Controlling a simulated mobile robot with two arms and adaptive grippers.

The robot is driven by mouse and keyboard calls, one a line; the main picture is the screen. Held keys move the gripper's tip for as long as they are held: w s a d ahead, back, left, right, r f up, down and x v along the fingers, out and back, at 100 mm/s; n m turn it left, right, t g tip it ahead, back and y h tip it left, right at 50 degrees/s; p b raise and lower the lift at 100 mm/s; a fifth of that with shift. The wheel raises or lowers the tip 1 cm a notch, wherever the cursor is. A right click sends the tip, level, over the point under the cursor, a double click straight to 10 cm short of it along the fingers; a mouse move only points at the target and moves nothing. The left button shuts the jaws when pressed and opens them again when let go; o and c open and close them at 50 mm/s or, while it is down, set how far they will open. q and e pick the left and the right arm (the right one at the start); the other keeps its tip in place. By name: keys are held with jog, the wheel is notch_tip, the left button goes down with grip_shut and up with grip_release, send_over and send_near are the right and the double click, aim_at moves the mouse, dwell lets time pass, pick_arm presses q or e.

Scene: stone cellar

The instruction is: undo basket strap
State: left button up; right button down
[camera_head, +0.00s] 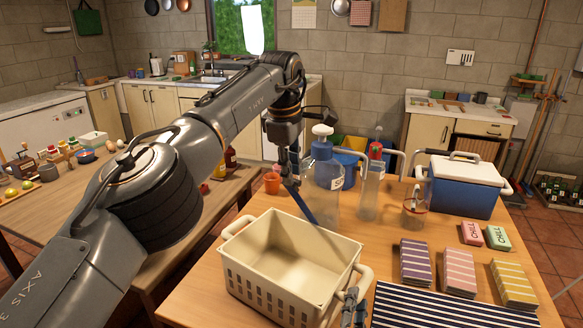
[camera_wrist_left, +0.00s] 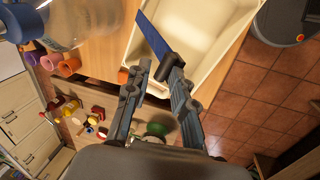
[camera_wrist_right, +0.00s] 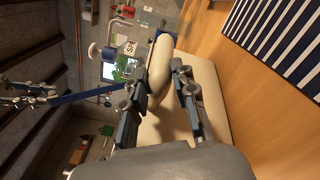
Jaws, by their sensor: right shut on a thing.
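The cream basket (camera_head: 290,262) stands on the wooden table, empty inside as far as I see. A blue strap (camera_head: 304,206) slants up from its far rim to my left gripper (camera_head: 290,183). In the left wrist view, the strap (camera_wrist_left: 152,34) runs from the rim to the fingertips (camera_wrist_left: 157,64); whether they pinch it is unclear. My right gripper (camera_head: 354,300) is shut on the basket's right handle (camera_head: 352,278). In the right wrist view, the cream handle (camera_wrist_right: 160,70) passes between its fingers. The strap (camera_wrist_right: 80,97) also shows there, stretching toward my left gripper.
A large pump bottle (camera_head: 322,180) and a clear bottle (camera_head: 368,192) stand behind the basket. A blue cooler (camera_head: 462,190) is at the back right. Folded striped cloths (camera_head: 458,272) and a striped mat (camera_head: 430,310) lie right of the basket. An orange cup (camera_head: 272,183) sits behind it.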

pick_arm(q)
jog(key=shift+o, duration=0.8)
jog(key=shift+w+a+f, duration=0.25)
jog(key=shift+w+f, duration=0.05)
jog(key=shift+f, duration=0.15)
jog(key=shift+w+d, duration=0.1)
jog(key=shift+d, duration=0.1)
jog(key=shift+s+f, duration=0.1)
jog(key=shift+s, duration=0.15)
